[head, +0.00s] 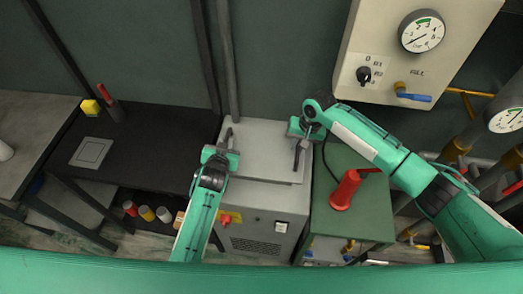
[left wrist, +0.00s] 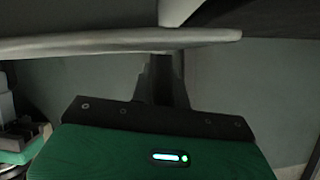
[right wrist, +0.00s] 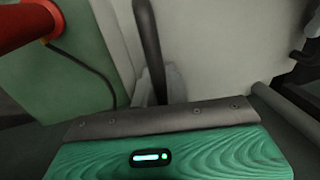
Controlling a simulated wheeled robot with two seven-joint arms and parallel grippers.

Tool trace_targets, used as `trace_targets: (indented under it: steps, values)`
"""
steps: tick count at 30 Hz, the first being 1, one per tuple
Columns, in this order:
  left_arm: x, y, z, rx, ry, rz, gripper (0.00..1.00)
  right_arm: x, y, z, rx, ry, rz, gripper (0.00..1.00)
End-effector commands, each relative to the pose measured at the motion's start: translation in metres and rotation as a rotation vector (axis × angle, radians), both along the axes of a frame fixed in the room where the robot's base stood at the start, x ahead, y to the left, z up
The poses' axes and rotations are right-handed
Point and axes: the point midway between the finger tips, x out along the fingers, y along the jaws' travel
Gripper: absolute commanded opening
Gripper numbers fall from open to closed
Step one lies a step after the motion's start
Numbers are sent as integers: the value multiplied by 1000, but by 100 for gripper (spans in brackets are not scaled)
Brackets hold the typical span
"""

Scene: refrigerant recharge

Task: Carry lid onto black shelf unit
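The lid (head: 265,150) is a flat light grey plate with dark handles at its left and right, over the grey machine (head: 262,205). In the left wrist view its edge (left wrist: 110,41) shows as a thin slab. My left gripper (head: 224,146) is at the left handle and appears shut on it. My right gripper (head: 303,134) is at the right handle (right wrist: 148,45), which runs down between its fingers. I cannot tell whether the lid touches the machine. The black shelf unit (head: 148,150) stands to the left, with a grey square plate (head: 91,152) on top.
A yellow block (head: 91,108) and a red-handled tool (head: 110,103) sit at the shelf's back. Several small containers (head: 146,213) are on its lower level. A green cabinet with a red valve (head: 346,188) stands right. A gauge panel (head: 412,50) hangs above. The shelf's top middle is clear.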

Motion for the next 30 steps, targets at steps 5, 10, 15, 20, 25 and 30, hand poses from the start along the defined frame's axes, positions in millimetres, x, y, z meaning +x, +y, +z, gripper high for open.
trace_targets:
  steps: [5, 10, 15, 20, 25, 30]
  values:
    - [0, 0, 0, 0, 0, 0, 0, 0, -1, 0, -1, 0, 0, 0]
    - [0, 0, 0, 1, 0, 0, 0, 0, -1, 0, -1, 0, -1, 0]
    - [0, 0, 0, 1, 0, 0, 0, 0, -1, 0, -1, 0, -1, 0]
    - [0, 0, 0, 1, 0, 0, 0, 0, -1, 0, -2, 0, -1, 0]
    - [0, 0, 0, 1, 1, 0, 0, 0, -1, 0, -2, -1, -1, 0]
    - [0, 0, 0, 2, 1, -1, 0, 1, -1, 0, -2, 0, -2, 0]
